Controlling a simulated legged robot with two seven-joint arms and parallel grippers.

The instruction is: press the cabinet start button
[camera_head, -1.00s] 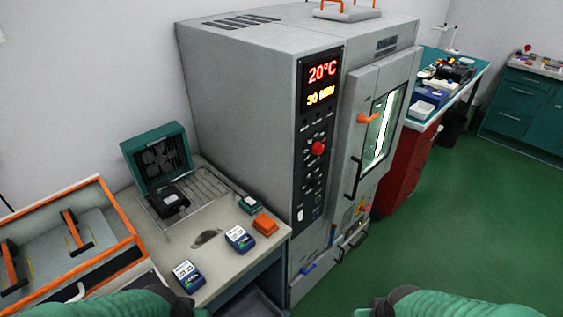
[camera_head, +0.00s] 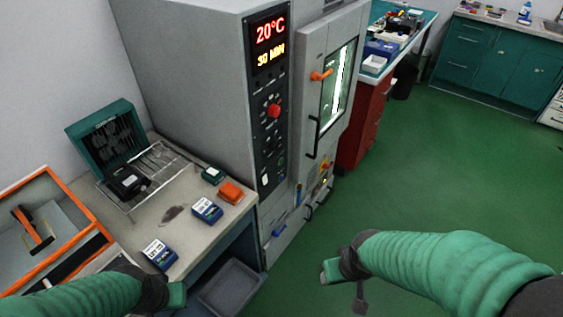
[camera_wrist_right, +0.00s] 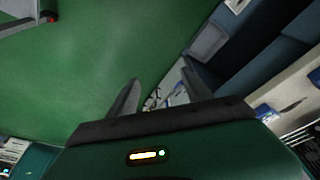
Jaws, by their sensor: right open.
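The grey cabinet (camera_head: 185,70) stands in the middle of the head view. Its black control panel (camera_head: 270,150) carries a display reading 20°C and 30 MIN, a red round knob (camera_head: 274,110), small dark buttons and a white switch (camera_head: 265,179) low down. I cannot tell which control is the start button. My right gripper (camera_head: 342,283) is in front of the cabinet, over the floor and apart from the panel. In the right wrist view its two fingers (camera_wrist_right: 160,92) are spread with nothing between them. My left gripper (camera_head: 176,296) is partly visible at the bottom, near the bench; its jaws are unclear.
The cabinet door (camera_head: 330,75) has an orange latch and a black handle that stick out. A bench (camera_head: 185,232) at left holds several small boxes and a teal case (camera_head: 105,138). A grey bin (camera_head: 230,288) sits below. The green floor (camera_head: 440,160) at right is clear.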

